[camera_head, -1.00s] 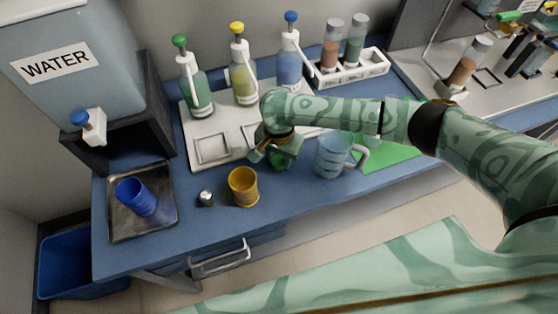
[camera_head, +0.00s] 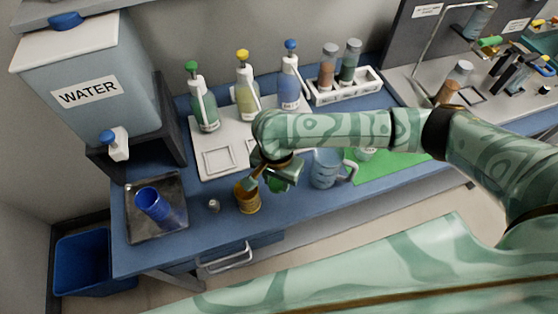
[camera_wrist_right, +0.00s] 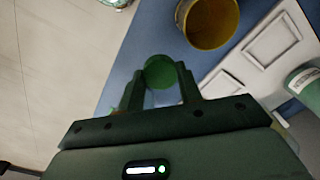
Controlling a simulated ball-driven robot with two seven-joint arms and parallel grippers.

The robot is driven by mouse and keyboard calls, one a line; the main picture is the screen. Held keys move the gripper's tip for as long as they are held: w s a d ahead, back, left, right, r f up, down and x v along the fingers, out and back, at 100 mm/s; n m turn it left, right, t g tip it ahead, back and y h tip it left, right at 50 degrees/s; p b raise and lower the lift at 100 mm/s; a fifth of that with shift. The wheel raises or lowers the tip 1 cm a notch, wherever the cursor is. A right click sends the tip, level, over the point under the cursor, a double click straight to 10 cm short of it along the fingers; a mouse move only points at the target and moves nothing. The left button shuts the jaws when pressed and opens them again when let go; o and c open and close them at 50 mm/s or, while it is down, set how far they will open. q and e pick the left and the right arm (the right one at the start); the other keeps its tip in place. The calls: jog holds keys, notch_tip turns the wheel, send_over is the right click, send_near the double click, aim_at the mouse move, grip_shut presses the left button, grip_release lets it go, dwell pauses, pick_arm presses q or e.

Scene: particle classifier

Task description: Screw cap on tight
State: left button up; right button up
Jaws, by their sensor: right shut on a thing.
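My right gripper (camera_head: 268,182) is above the table's front part, just right of the yellow cup (camera_head: 247,204). In the wrist view its fingers (camera_wrist_right: 160,84) are shut on a green round thing (camera_wrist_right: 160,70). This thing also shows beside the fingers in the head view (camera_head: 288,176); I cannot tell whether it is a cap or a small cup. The yellow cup stands upright and open just beyond the fingers in the wrist view (camera_wrist_right: 217,30). A small grey metal piece (camera_head: 214,206), perhaps a cap, stands left of the yellow cup. My left gripper is out of view.
A clear jug (camera_head: 325,170) stands right of my gripper, by a green mat (camera_head: 400,163). Pump bottles stand on a white tray (camera_head: 215,158) behind. A rack (camera_head: 345,92) holds two capped vials. A blue cup (camera_head: 152,204) is in a metal tray (camera_head: 141,235) at left.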

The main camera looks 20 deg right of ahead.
pick_arm(q)
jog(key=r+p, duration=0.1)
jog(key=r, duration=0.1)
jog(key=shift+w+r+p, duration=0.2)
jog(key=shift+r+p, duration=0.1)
jog(key=shift+p, duration=0.1)
pick_arm(e)
jog(key=s, duration=0.1)
jog(key=s+a+r, duration=0.1)
jog(key=s, duration=0.1)
jog(key=s+r, duration=0.1)
jog(key=shift+s+a, duration=0.4)
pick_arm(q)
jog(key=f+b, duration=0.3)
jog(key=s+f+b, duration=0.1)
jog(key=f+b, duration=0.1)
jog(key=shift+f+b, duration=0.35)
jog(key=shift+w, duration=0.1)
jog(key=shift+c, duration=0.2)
pick_arm(e)
jog(key=w+d+r+n, duration=0.3)
jog(key=d+r+n, duration=0.5)
jog(key=d+r, duration=0.4)
notch_tip(320, 180, up, 2)
jog(key=shift+r+n, duration=0.2)
jog(key=shift+n, duration=0.1)
